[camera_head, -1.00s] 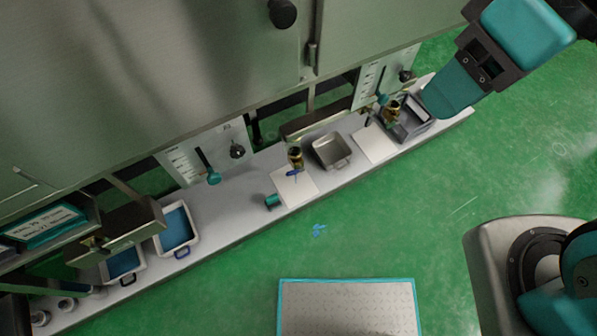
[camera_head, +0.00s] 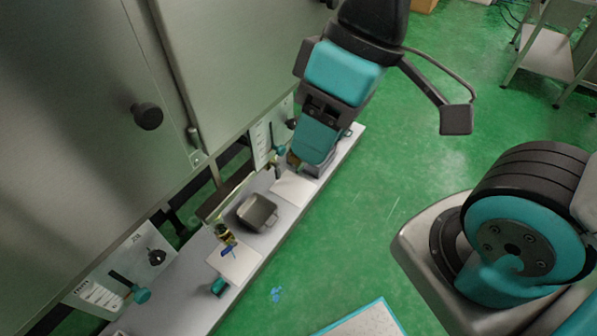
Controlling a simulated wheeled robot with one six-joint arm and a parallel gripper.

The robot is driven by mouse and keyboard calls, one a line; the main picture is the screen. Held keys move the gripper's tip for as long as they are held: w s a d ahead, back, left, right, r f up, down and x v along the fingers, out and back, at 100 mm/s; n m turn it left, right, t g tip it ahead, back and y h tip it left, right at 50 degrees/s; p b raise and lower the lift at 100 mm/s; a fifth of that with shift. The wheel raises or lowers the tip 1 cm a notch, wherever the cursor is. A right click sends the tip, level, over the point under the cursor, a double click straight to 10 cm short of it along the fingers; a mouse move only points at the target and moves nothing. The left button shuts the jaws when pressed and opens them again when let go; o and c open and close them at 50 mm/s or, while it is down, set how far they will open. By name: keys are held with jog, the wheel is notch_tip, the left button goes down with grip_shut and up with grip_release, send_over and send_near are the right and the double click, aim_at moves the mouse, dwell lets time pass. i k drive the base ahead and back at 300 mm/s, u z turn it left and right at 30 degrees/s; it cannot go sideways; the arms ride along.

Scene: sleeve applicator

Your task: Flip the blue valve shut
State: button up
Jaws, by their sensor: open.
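A small brass valve (camera_head: 224,235) with a blue handle (camera_head: 228,252) stands on the grey ledge beside a white sheet. The handle points across the sheet's edge; at this size I cannot tell whether the valve is open or shut. My gripper (camera_head: 386,132) is open at the upper middle, nearer the camera. Its dark padded finger spreads to the right and a teal tapered part lies to the left. It is apart from the blue valve, well to its upper right. A second brass valve (camera_head: 292,160) is partly hidden behind the teal part.
The ledge (camera_head: 184,290) runs diagonally below metal cabinets. A metal tray (camera_head: 257,213) sits right of the blue valve. A teal cylinder (camera_head: 218,287) lies below the white sheet (camera_head: 236,262). The green floor is largely clear; a metal cart (camera_head: 548,50) stands at upper right.

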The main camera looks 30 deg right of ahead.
aim_at(234, 244)
jog(key=z, duration=1.85)
jog(key=k, duration=1.3)
jog(key=u, duration=1.1)
